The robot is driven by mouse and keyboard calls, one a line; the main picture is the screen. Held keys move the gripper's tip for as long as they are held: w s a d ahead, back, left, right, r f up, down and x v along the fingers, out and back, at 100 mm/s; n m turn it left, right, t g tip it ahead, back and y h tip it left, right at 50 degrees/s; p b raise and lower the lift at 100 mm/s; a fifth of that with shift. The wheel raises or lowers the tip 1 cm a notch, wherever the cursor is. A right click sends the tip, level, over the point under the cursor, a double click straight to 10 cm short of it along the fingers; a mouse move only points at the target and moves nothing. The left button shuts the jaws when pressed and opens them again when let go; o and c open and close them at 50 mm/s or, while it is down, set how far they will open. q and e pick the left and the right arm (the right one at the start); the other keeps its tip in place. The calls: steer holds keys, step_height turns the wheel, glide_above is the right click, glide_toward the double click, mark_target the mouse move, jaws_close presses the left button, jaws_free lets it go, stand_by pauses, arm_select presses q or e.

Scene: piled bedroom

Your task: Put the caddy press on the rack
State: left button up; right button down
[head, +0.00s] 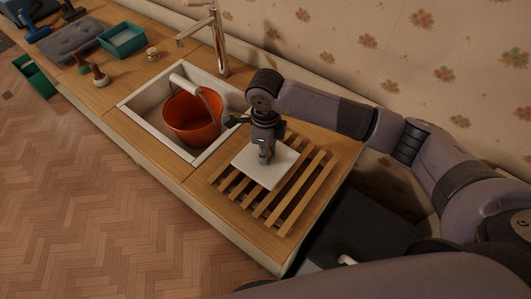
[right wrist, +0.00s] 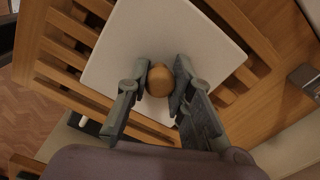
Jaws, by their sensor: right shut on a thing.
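The caddy press is a white square plate (head: 282,169) with a round wooden knob (right wrist: 160,80) on top. My right gripper (head: 265,154) points down and is shut on the knob, with a finger on either side of it in the right wrist view (right wrist: 160,88). The rack (head: 308,197) is a set of wooden slats on the counter right of the sink. The plate lies flat over the rack's slats and hides part of them. I cannot tell whether it touches them or hangs just above. My left gripper is not in view.
An orange bucket (head: 190,121) stands in the white sink (head: 143,106), left of the rack, below a tall tap (head: 217,42). A teal tray (head: 122,41), a grey cushion (head: 73,41) and small items sit farther left. The patterned wall runs behind the counter.

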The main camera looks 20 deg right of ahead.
steer(key=shift+f, duration=0.95)
steer(key=shift+f, duration=0.1)
steer(key=shift+f, duration=0.15)
steer(key=c, duration=1.4)
jaws_free()
